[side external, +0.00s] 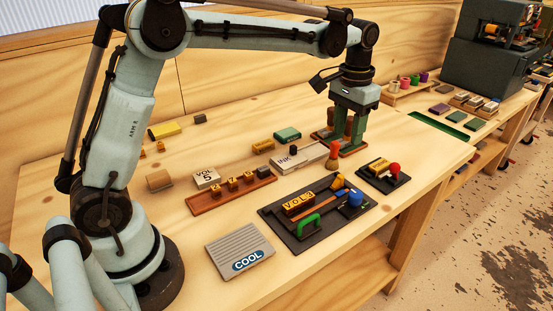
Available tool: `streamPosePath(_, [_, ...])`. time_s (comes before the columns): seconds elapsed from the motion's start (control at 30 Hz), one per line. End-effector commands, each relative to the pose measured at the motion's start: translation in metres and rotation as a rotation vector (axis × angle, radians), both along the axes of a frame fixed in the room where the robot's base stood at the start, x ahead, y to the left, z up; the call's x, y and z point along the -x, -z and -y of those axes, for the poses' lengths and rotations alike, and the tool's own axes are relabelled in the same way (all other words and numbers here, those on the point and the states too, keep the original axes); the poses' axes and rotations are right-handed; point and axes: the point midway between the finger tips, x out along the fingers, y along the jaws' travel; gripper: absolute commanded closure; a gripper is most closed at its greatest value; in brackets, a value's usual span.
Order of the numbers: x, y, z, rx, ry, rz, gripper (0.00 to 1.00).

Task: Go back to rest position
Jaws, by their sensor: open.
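My gripper (346,131) is at the far right end of my work table, pointing down with its green fingers apart. It is low over a reddish-brown rack (352,152). Brown upright pieces show between and beside the fingers, perhaps rolls standing on the rack. The fingers hide part of them, and I cannot tell whether the fingers touch them. My arm stretches from its base at the left across the table to the gripper.
Another rack of coloured rolls (404,83) stands behind, right.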

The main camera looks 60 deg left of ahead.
Motion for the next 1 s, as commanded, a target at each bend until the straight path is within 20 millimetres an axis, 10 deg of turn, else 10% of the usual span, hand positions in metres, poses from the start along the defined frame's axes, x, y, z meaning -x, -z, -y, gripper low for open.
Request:
streamPosePath(0.47, [0.087, -0.035, -0.012, 0.006, -0.001, 0.265, 0.56])
streamPosePath(1.0, [0.182, 0.002, -0.02, 0.001, 0.0, 0.563, 0.56])
